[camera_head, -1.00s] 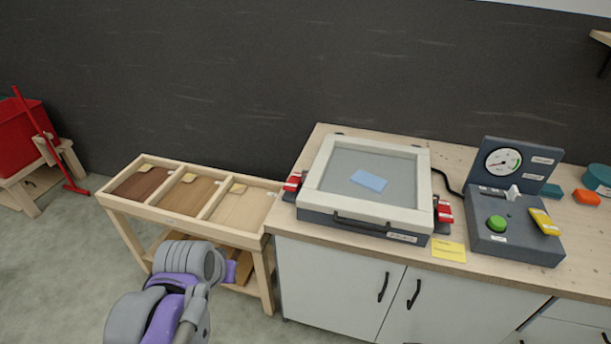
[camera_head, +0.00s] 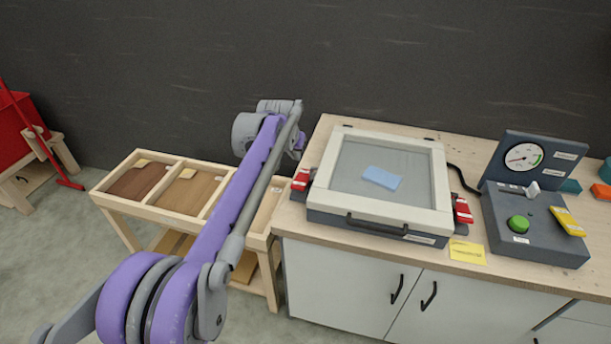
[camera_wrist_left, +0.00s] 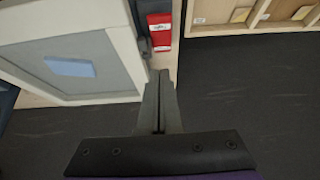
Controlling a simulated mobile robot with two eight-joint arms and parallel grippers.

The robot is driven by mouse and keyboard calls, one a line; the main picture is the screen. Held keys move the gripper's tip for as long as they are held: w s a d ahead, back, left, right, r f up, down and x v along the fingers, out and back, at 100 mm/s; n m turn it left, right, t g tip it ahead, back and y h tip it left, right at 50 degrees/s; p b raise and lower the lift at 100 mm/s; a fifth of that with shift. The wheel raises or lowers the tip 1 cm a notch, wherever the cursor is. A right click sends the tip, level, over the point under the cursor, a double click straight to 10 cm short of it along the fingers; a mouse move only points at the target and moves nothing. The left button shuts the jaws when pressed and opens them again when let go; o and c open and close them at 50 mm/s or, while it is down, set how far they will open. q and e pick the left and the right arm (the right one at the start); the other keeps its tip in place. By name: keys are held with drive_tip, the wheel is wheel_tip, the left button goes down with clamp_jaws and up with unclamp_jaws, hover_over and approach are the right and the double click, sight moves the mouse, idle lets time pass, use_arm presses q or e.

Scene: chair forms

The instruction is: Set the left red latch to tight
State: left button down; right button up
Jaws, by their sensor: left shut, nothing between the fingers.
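The left red latch (camera_head: 301,179) sits at the left side of the framed box (camera_head: 378,217), which has a clear top with a blue piece (camera_head: 382,178) under or on it. The latch also shows in the left wrist view (camera_wrist_left: 160,40), just beyond the fingertips and beside the box's pale frame. My left gripper (camera_wrist_left: 158,74) is shut and empty, with its fingers close together, apart from the latch. In the head view my left arm reaches up past the latch's left, and its fingers are mostly hidden behind the wrist. My right gripper is out of view.
A second red latch (camera_head: 462,210) is on the box's right side. A control box with a gauge (camera_head: 524,157) and green button (camera_head: 518,223) stands to the right. A wooden tray stand (camera_head: 128,212) is on the left, partly behind my arm. A yellow note (camera_head: 467,252) lies at the counter edge.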

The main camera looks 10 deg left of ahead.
use_arm(q)
drive_tip(key=shift+s, duration=0.1)
hover_over(302, 181)
drive_tip(key=s, duration=0.1)
drive_tip(key=f, duration=0.7)
drive_tip(key=shift+s+f, duration=0.2)
drive_tip(key=shift+f, duration=0.2)
wheel_tip(302, 181, down, 4)
drive_tip(key=shift+s+r, duration=0.15)
drive_tip(key=shift+r, duration=0.05)
drive_tip(key=shift+s+f, duration=0.1)
drive_tip(key=shift+f, duration=0.4)
drive_tip(key=shift+s+a+f+b, duration=0.1)
drive_tip(key=shift+s+f+b, duration=0.1)
drive_tip(key=shift+b, duration=0.15)
drive_tip(key=shift+s+t, duration=0.1)
drive_tip(key=shift+t, duration=0.3)
